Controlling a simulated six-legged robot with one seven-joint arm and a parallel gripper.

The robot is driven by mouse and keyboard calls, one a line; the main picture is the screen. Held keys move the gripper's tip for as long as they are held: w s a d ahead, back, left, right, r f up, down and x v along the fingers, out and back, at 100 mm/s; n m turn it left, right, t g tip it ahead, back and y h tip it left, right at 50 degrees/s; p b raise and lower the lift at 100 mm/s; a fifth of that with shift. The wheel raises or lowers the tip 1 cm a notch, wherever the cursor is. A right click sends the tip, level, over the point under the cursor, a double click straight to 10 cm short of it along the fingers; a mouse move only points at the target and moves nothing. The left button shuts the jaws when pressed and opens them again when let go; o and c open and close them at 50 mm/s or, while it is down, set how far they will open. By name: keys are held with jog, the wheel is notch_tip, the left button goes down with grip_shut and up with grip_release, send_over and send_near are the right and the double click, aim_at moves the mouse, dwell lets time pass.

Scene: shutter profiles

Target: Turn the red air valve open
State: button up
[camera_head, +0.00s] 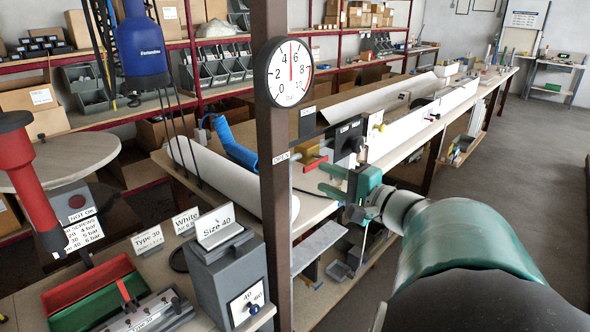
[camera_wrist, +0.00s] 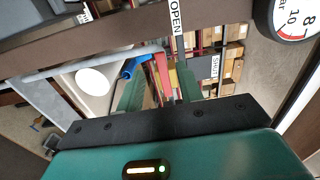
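The red air valve handle (camera_head: 316,164) sits beside the brown post, below a round gauge (camera_head: 290,72) whose needle points about straight up. An OPEN label (camera_head: 281,158) is on the post; it also shows in the wrist view (camera_wrist: 176,17), with a SHUT label (camera_wrist: 215,68) farther right. My green gripper (camera_head: 333,182) is at the valve, just right of and below the handle. In the wrist view its fingers (camera_wrist: 160,92) are apart, and a red strip, seemingly the handle (camera_wrist: 160,70), shows between them. I cannot tell whether they touch it.
The brown post (camera_head: 272,190) stands close left of my gripper. A long bench (camera_head: 400,120) with white profiles runs behind it. A grey box with a Size 40 sign (camera_head: 215,227) stands at front left. A red tool (camera_head: 18,165) hangs at far left. Floor at right is clear.

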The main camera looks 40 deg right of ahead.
jog(key=s, duration=0.5)
jog(key=shift+s, duration=0.2)
jog(key=w+a+f+n+g+y, duration=0.3)
jog(key=a, duration=0.6)
jog(key=w+a+f+n+g+y, duration=0.2)
jog(key=w+a+n+g+y, duration=0.15)
jog(key=a, duration=0.45)
jog(key=s+a+f+n+g+h, duration=0.2)
jog(key=a+f+n+g+h, duration=0.1)
jog(key=a+n, duration=0.2)
jog(key=s+a+f+n+g+h, duration=0.2)
jog(key=a+n, duration=0.4)
jog(key=a, duration=0.4)
jog(key=shift+a+f+g+h, duration=0.2)
jog(key=shift+f+g+h, duration=0.3)
jog(key=shift+h, duration=0.55)
